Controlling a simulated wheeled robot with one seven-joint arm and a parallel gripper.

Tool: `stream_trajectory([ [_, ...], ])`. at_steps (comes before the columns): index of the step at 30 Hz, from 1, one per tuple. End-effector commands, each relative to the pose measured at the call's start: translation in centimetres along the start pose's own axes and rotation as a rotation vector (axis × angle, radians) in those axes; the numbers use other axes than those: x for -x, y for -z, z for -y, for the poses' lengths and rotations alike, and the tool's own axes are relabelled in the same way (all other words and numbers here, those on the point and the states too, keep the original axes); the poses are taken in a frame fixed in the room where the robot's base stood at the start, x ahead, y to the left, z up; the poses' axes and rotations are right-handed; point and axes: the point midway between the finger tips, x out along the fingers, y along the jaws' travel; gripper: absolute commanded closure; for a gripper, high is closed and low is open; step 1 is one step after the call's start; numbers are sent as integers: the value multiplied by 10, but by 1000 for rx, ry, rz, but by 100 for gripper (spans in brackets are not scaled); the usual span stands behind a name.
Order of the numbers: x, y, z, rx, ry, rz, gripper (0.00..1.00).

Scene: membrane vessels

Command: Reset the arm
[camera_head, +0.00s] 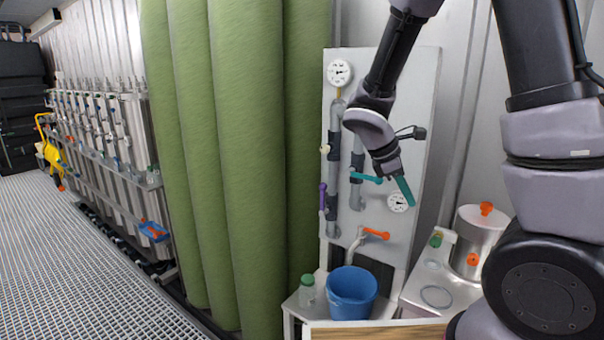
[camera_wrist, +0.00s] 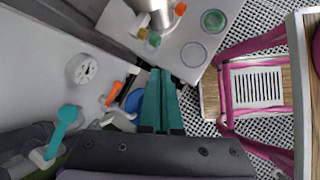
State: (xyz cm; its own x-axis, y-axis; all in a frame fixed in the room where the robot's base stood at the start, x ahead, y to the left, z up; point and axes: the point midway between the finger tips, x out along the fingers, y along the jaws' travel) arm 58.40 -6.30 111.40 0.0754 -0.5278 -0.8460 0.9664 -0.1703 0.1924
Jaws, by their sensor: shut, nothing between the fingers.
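My gripper (camera_head: 404,188) hangs in front of the white pipe panel (camera_head: 424,90), close to the lower gauge (camera_head: 397,202). Its teal fingers are together with nothing between them. In the wrist view the shut fingers (camera_wrist: 160,88) point away over the blue bucket (camera_wrist: 133,102), which they partly cover. My arm is bent, reaching down from the upper right of the head view.
The panel carries an upper gauge (camera_head: 339,73), grey pipes, a teal handle (camera_head: 366,178), a purple handle (camera_head: 323,196) and an orange handle (camera_head: 376,233). Below stand the bucket (camera_head: 351,292) and a metal vessel (camera_head: 478,240). Green columns (camera_head: 245,150) stand left; a pink-framed chair (camera_wrist: 226,95) stands right in the wrist view.

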Motion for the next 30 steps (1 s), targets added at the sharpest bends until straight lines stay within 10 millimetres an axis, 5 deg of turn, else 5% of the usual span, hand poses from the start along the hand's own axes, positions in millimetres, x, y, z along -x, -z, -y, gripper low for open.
stream_trajectory([
  [18, 148, -110, 51, -1430, 347, -718, 100],
  [24, 182, -127, 66, -1683, 419, -874, 100],
  [30, 192, -130, 71, -1757, 444, -922, 100],
])
